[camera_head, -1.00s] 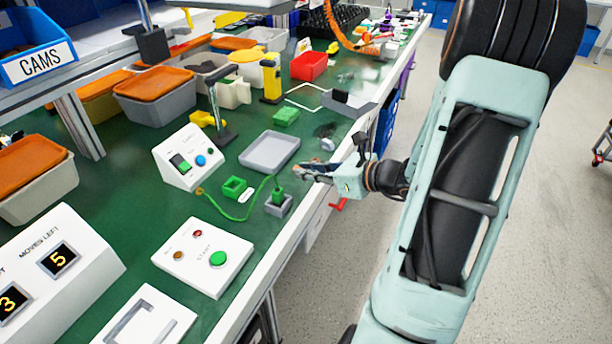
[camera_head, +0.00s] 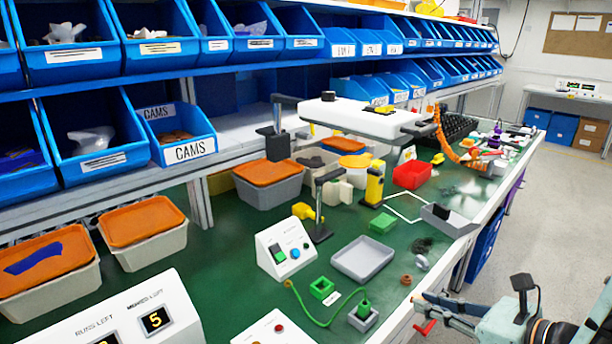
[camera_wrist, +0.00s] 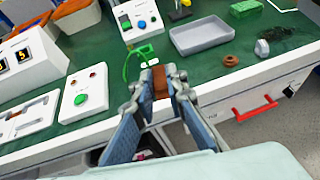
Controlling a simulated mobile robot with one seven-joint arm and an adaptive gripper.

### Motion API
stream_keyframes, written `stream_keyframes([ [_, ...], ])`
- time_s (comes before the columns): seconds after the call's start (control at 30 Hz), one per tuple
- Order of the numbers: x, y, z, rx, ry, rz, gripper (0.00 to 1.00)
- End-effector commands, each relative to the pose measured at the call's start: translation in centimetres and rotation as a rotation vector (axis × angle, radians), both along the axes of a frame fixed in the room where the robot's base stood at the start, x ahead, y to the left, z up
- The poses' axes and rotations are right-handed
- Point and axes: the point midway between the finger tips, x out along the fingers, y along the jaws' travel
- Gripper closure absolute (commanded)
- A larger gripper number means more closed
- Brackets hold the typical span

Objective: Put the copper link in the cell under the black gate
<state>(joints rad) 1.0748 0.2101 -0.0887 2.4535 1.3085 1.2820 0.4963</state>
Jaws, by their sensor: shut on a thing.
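My gripper (camera_wrist: 161,78) is shut on a small copper-brown block, the copper link (camera_wrist: 160,88), which sits between its fingertips in the wrist view. In the head view my gripper (camera_head: 420,299) is at the lower right, by the table's front edge; the link is hard to make out there. I cannot surely pick out the black gate or its cell. A grey holder with a dark upright part (camera_head: 449,219) stands at the right of the bench.
A grey tray (camera_head: 363,260), a green square frame (camera_head: 322,288) and a green plug in a grey block (camera_head: 363,318) are on the green bench. A brown ring (camera_head: 406,279) lies near the edge. A red handle (camera_wrist: 254,109) sticks out below the bench front.

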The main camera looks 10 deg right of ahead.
Motion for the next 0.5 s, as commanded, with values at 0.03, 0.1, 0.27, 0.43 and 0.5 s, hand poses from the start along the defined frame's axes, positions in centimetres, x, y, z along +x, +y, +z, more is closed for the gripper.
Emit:
stream_keyframes([
  [0.03,0.7,0.6,-0.2,0.001,0.002,0.024,1.00],
  [0.1,2.0,1.6,-0.5,0.000,0.003,0.069,1.00],
  [0.27,6.0,5.4,-1.6,-0.003,0.008,0.203,1.00],
  [0.43,9.5,9.8,-2.5,-0.003,0.006,0.323,1.00],
  [0.5,10.4,11.3,-2.8,-0.002,0.004,0.359,1.00],
])
